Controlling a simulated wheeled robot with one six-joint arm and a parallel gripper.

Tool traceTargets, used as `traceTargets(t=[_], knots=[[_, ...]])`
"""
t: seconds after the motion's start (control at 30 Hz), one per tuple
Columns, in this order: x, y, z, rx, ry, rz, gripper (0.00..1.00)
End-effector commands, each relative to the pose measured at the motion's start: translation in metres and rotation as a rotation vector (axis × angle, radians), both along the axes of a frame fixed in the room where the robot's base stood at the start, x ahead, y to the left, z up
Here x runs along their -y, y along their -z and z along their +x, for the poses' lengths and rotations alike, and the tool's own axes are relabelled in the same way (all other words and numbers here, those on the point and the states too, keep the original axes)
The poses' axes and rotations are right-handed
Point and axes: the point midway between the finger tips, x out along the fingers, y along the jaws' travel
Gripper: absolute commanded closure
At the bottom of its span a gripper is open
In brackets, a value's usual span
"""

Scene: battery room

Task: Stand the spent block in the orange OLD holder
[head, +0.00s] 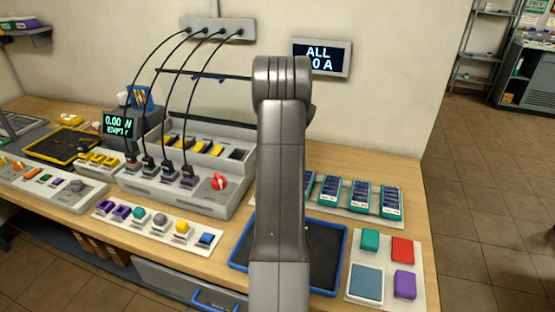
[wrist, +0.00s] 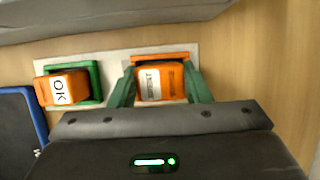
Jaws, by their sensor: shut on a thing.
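In the wrist view, my gripper (wrist: 161,74) has its green fingers on both sides of an orange block with a white label (wrist: 149,85), the spent block, and is shut on it. The label's print is too small to read surely. The block is at the orange holder (wrist: 162,57), whose rim shows behind it. I cannot tell whether it is seated inside. Left of it, another orange block marked OK (wrist: 60,90) is at a green holder (wrist: 95,84). In the head view, my arm hides the gripper, the block and both holders.
A blue-rimmed tray (head: 240,250) lies at the bench's front, and its edge shows in the wrist view (wrist: 36,112). Coloured pads on a white plate (head: 378,290) lie right of it. A charger with black cables (head: 215,200) stands left of my arm.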

Motion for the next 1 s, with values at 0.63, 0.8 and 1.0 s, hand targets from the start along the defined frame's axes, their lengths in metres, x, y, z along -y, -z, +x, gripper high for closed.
traceTargets(t=[0.63,0.8,1.0], knots=[[0.000,0.007,0.000,0.000,0.000,0.000,0.48],[0.002,0.001,0.000,0.001,0.000,0.000,0.48],[0.008,-0.015,-0.002,0.001,0.001,0.000,0.48]])
